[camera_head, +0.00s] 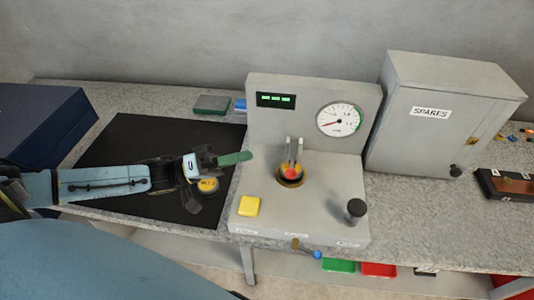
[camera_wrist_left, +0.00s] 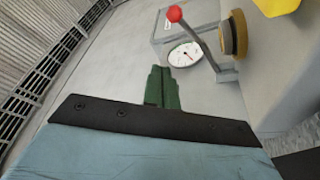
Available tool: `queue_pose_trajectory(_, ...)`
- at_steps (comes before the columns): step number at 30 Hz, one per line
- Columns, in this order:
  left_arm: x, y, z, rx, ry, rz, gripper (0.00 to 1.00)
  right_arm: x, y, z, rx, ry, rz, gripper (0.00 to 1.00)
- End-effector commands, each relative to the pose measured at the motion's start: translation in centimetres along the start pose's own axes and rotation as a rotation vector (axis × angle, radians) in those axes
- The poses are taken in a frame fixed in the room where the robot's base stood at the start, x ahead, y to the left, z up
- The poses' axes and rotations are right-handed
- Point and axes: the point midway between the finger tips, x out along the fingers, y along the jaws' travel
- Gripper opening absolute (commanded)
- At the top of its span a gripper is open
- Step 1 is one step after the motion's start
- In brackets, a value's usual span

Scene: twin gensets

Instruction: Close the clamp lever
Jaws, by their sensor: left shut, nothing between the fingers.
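The clamp lever, a grey rod with a red ball end (camera_head: 291,174), is on the grey genset panel (camera_head: 332,215), by grey uprights and a dark and orange round fitting. In the left wrist view the lever (camera_wrist_left: 197,40) slants from a grey bracket up to its red ball, beside a yellow-brown round fitting (camera_wrist_left: 235,33). My left gripper (camera_head: 240,157) has green fingers, shut and empty, at the left edge of the panel, apart from the lever. Its fingers (camera_wrist_left: 163,85) also show in the left wrist view, below the gauge. My right gripper is not in view.
The panel carries a round gauge (camera_head: 339,119), a yellow button (camera_head: 249,206) and a black knob (camera_head: 356,209). A grey SPARES cabinet (camera_head: 430,130) stands to the right. A black mat (camera_head: 120,150) lies under my left arm, with a blue box (camera_head: 45,125) at far left.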

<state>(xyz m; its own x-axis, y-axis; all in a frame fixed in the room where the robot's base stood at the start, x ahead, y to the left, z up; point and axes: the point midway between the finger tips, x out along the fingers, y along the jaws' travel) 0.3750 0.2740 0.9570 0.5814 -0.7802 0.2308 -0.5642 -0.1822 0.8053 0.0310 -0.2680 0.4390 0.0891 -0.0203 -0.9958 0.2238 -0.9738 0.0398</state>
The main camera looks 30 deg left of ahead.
Motion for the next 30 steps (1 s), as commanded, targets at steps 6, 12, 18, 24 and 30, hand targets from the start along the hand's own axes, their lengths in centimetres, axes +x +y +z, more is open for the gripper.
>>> queue_pose_trajectory(6,1.6,0.8,-3.3,0.059,-0.243,0.041,0.00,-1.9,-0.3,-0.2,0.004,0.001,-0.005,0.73)
queue_pose_trajectory(12,1.1,0.6,-5.6,0.078,-0.422,0.002,0.00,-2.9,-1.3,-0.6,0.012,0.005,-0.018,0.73)
queue_pose_trajectory(18,0.7,0.3,-6.4,0.079,-0.488,-0.027,0.00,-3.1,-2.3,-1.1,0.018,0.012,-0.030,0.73)
queue_pose_trajectory(24,2.7,0.3,-5.3,0.078,-0.491,-0.023,0.00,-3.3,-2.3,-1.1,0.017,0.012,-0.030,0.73)
queue_pose_trajectory(30,6.6,0.1,-3.3,0.078,-0.489,-0.021,0.00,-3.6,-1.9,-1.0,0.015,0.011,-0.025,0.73)
